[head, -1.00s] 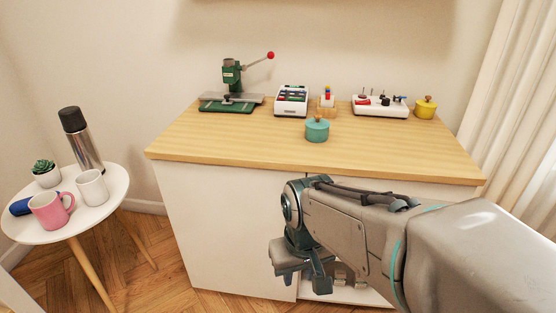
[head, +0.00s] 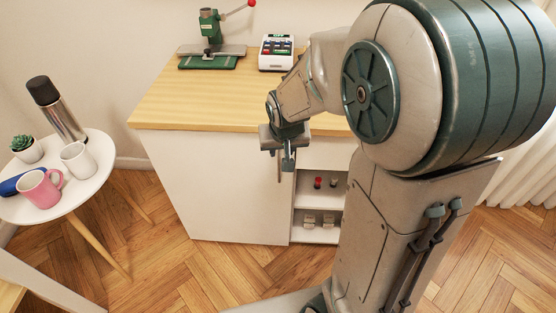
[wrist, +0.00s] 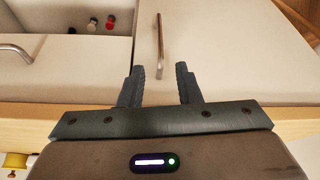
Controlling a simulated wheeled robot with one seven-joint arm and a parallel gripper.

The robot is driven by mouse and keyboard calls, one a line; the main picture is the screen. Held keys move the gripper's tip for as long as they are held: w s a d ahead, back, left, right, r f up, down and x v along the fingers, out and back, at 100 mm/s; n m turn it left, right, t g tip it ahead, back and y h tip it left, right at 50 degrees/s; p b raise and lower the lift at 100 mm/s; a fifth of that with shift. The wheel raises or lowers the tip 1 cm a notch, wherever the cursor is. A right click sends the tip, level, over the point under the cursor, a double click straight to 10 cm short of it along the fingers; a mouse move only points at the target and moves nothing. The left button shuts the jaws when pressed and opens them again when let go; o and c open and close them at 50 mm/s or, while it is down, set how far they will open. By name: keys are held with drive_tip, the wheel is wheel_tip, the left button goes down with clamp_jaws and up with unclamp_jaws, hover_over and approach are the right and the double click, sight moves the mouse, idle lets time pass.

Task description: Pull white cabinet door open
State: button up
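The white cabinet door (head: 215,190) is the left front panel under the wooden top, and it looks shut. Its slim metal handle (wrist: 160,42) runs along the door near the edge by the open shelves. In the wrist view the door (wrist: 215,50) fills the right half. My gripper (wrist: 158,68) is open and empty, at the cabinet front just below the top edge. The handle lines up with the gap between the fingers; I cannot tell whether it is between the fingertips or just beyond them. In the head view my gripper (head: 284,163) partly hides the handle.
Open shelves (head: 319,205) with small items adjoin the door. Another metal handle (wrist: 14,50) is on a second white front. A round table (head: 95,180) with mugs stands left. Floor before the door is clear.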

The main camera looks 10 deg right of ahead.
sight(279, 162)
drive_tip(key=b+x, duration=0.2)
drive_tip(key=x, duration=0.8)
drive_tip(key=shift+f+b, duration=0.3)
clamp_jaws()
